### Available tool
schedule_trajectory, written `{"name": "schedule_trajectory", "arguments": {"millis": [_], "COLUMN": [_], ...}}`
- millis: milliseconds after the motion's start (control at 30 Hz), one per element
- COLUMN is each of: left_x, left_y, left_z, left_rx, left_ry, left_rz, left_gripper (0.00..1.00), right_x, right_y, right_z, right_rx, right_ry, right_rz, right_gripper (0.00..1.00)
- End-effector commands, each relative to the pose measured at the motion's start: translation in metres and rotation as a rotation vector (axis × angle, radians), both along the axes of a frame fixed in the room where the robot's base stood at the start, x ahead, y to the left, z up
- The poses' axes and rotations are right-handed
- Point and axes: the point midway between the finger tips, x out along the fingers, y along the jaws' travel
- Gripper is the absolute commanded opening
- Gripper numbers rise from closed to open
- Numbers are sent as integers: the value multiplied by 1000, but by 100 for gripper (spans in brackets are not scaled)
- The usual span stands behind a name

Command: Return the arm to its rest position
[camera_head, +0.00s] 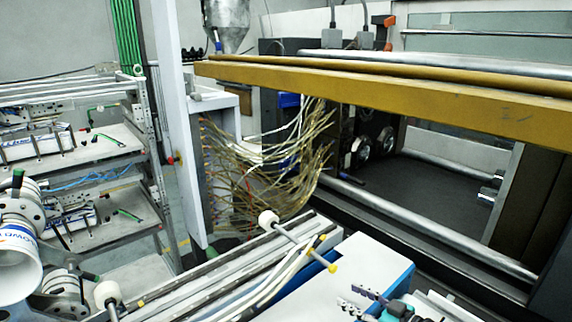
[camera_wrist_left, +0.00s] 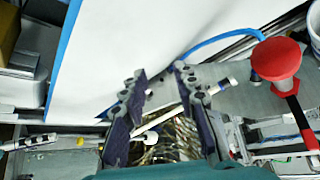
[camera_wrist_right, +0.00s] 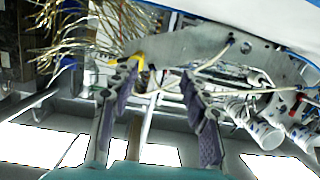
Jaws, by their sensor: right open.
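My right gripper (camera_head: 362,300) shows at the bottom of the head view, with purple fingers over the white machine panel (camera_head: 325,290) with a blue edge. In the right wrist view my right gripper (camera_wrist_right: 160,74) is open, its fingers apart with nothing held between them. My left gripper (camera_wrist_left: 159,78) shows in the left wrist view with its fingers apart and empty, close to a large white panel (camera_wrist_left: 150,40). The left gripper is not seen in the head view.
A yellow beam (camera_head: 400,87) crosses the upper right. A bundle of wires (camera_head: 270,165) hangs in the middle. Shelving (camera_head: 95,160) and white rolls (camera_head: 18,262) stand at the left. A red knob (camera_wrist_left: 276,59) is right of the left gripper. Grey metal rails (camera_head: 230,270) run in front.

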Motion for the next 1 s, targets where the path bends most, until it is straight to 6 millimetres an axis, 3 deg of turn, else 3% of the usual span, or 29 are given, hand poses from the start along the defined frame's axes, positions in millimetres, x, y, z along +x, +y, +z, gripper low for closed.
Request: {"name": "schedule_trajectory", "arguments": {"millis": [33, 100, 333, 500, 700, 1000], "left_x": [0, 0, 0, 0, 0, 0], "left_y": [0, 0, 0, 0, 0, 0], "left_z": [0, 0, 0, 0, 0, 0], "left_rx": [0, 0, 0, 0, 0, 0], "left_ry": [0, 0, 0, 0, 0, 0], "left_rz": [0, 0, 0, 0, 0, 0], "left_gripper": [29, 29, 29, 29, 29, 29], "right_x": [-10, -23, -86, -138, -182, -197], "right_y": [17, 33, 59, 54, 36, 24], "right_z": [1, -2, -12, -16, -14, -11], "right_rx": [-10, -27, -112, -182, -230, -238], "right_ry": [89, 221, 561, 696, 728, 713], "right_rz": [1, -22, -190, -379, -579, -677], "right_gripper": [46, 46, 46, 46, 46, 46]}}
